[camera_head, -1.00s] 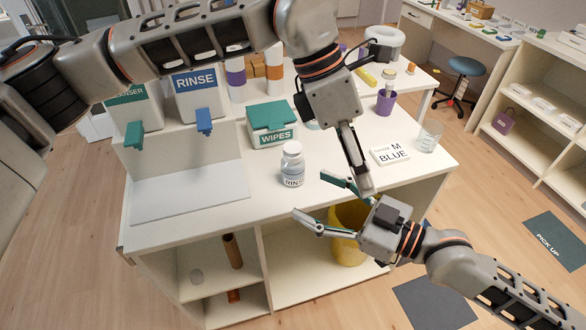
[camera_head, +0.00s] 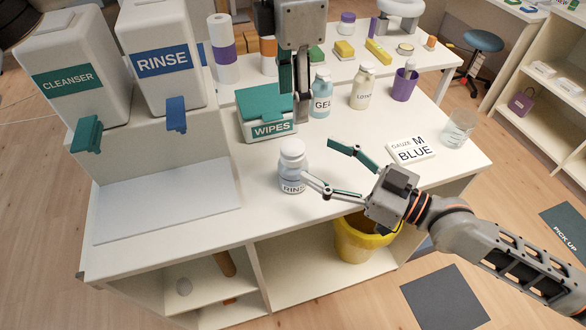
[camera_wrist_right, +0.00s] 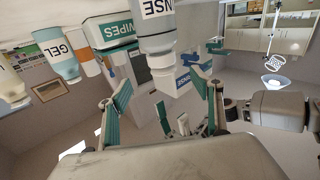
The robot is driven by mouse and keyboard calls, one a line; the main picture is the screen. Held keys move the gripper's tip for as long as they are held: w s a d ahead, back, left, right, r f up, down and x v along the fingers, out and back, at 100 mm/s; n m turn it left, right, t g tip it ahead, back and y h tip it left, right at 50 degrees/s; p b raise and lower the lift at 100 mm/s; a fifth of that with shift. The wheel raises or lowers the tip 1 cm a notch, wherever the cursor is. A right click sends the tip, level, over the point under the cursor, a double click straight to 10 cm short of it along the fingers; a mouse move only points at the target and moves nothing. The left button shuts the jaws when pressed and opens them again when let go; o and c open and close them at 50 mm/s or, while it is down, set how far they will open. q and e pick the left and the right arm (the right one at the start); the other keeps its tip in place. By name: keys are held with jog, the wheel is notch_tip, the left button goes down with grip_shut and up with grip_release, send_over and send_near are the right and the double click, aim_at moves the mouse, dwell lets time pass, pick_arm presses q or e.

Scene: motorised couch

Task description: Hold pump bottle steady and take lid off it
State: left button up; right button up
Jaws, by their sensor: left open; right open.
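A small bottle with a white lid (camera_head: 292,148) and a label reading RIN (camera_head: 292,180) stands upright on the white table. It also shows between the open fingers in the right wrist view (camera_wrist_right: 155,38), its lid (camera_wrist_right: 168,82) on. My right gripper (camera_head: 318,162) is open just right of the bottle. Its lower finger overlaps the bottle's right edge; I cannot tell whether they touch. My left gripper (camera_head: 299,108) is open and empty above and behind the bottle, in front of the wipes box and GEL bottle, seen nearly edge-on.
The wipes box (camera_head: 266,114), GEL bottle (camera_head: 321,97) and lotion bottle (camera_head: 363,86) stand behind. A gauze box (camera_head: 412,149) and clear beaker (camera_head: 458,130) are at right. CLEANSER (camera_head: 68,75) and RINSE (camera_head: 163,60) dispensers stand left.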

aim_at(293, 165)
pick_arm(q)
notch_tip(293, 165, down, 5)
jog(key=b, duration=0.2)
jog(key=shift+s+f+b, duration=0.15)
jog(key=shift+f+b, duration=0.05)
jog(key=shift+b, duration=0.1)
pick_arm(e)
jog(key=f, duration=0.5)
jog(key=shift+s+f, duration=0.1)
jog(key=shift+s, duration=0.25)
pick_arm(q)
jog(key=shift+f, duration=0.15)
pick_arm(e)
jog(key=shift+w+f, duration=0.15)
pick_arm(q)
jog(key=shift+r, duration=0.3)
pick_arm(e)
jog(key=shift+w+a+r, duration=0.15)
jog(key=shift+a+r, duration=0.15)
jog(key=shift+a, duration=0.25)
pick_arm(q)
jog(key=shift+f, duration=0.1)
pick_arm(e)
jog(key=shift+x, duration=3.3)
jog(key=shift+f, duration=0.15)
